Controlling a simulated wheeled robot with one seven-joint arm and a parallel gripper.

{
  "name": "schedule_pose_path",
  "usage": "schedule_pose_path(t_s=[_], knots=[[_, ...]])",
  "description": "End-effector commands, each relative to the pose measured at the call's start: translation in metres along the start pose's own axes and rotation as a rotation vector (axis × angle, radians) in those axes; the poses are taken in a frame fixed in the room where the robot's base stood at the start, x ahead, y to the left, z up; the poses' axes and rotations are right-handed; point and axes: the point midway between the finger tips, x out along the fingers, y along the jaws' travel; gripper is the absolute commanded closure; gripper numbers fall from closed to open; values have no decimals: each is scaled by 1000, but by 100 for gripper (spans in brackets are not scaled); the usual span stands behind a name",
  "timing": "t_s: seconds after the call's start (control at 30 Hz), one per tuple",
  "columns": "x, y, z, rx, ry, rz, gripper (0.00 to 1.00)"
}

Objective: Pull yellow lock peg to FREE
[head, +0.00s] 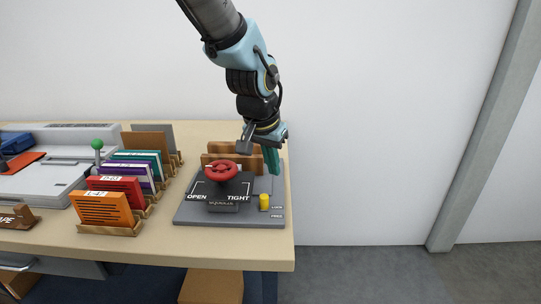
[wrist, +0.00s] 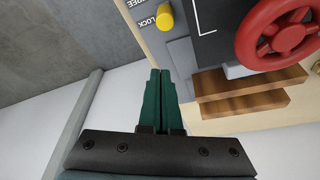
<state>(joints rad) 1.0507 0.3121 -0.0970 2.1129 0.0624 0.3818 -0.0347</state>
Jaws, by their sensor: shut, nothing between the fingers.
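The yellow lock peg (head: 264,202) stands on the right part of a grey plate (head: 240,218), beside the printed words LOCK and FREE. In the head view it is nearer the LOCK word than the FREE word. It also shows in the wrist view (wrist: 164,17), at the top, beyond the fingertips. My gripper (head: 272,172) is above the back right of the plate, behind the peg and apart from it. In the wrist view its green fingers (wrist: 160,72) are together with nothing between them.
A red handwheel (head: 221,170) sits on a dark block marked OPEN and TIGHT, left of the peg. Wooden blocks (head: 222,157) stand behind it. Coloured cards (head: 103,208) in wooden holders are at left. The table's right edge (head: 293,230) is close to the plate.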

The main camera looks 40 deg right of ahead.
Motion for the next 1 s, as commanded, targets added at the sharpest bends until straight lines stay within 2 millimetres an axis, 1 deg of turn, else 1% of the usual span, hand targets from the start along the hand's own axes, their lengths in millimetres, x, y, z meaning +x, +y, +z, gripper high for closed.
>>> schedule_pose_path(t_s=[0.03,0.1,0.23,0.27,0.3,0.33,0.43,0.53,0.67,1.0], knots=[[11,0,1,0,-5,1,100],[25,1,1,1,-6,1,100],[48,0,1,1,-4,0,100],[47,0,3,1,-4,0,100],[42,0,10,1,-2,0,100],[40,0,15,1,-1,0,100],[37,0,27,1,-2,0,100],[35,0,34,1,0,0,100],[34,0,38,0,0,0,100],[35,0,39,1,0,0,100]])
